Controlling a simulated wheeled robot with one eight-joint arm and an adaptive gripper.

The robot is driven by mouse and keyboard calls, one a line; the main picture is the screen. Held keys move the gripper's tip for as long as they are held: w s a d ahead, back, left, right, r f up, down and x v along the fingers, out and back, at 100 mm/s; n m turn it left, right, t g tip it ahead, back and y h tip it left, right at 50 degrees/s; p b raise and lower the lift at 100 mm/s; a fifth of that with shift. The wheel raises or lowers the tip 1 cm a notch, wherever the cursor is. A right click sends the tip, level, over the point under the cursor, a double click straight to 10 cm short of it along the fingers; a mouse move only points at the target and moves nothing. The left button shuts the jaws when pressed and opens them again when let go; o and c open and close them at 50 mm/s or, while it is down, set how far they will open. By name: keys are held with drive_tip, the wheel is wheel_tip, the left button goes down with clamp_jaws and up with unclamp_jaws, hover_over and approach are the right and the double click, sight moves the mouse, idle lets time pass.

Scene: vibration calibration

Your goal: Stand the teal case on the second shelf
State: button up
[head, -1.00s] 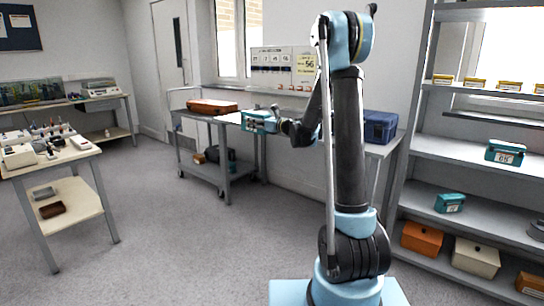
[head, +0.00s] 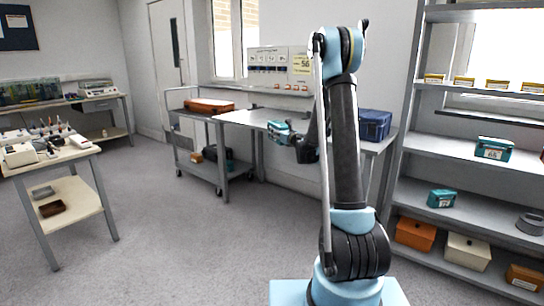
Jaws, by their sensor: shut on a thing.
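My gripper (head: 289,135) is shut on a teal case (head: 279,127) and holds it up in front of the grey bench. The fingers are small and partly hidden by the case and my arm. The grey shelf unit (head: 456,147) stands at the right, well apart from the held case. One teal case with a white label (head: 492,150) stands on a middle shelf. Another, smaller-looking teal case (head: 440,199) stands on the shelf below it.
A blue case (head: 375,125) sits on the bench (head: 244,117). An orange box (head: 415,233) and a cream box (head: 467,252) sit on the bottom shelf. A dark round object (head: 531,224) lies near the lower teal case. A trolley (head: 190,153) stands left, with open floor in front.

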drive_tip(key=w+d+f+m+h, duration=0.1)
drive_tip(key=d+f+m+h, duration=0.1)
drive_tip(key=d, duration=0.5)
drive_tip(key=w+d+f+m+t+h, duration=0.1)
drive_tip(key=d+f+m+h, duration=0.2)
drive_tip(key=d+f+h, duration=0.2)
drive_tip(key=d, duration=0.3)
drive_tip(key=shift+d+t+h, duration=0.25)
drive_tip(key=shift+t+h, duration=0.05)
drive_tip(key=shift+h, duration=0.1)
drive_tip(key=shift+s, duration=0.15)
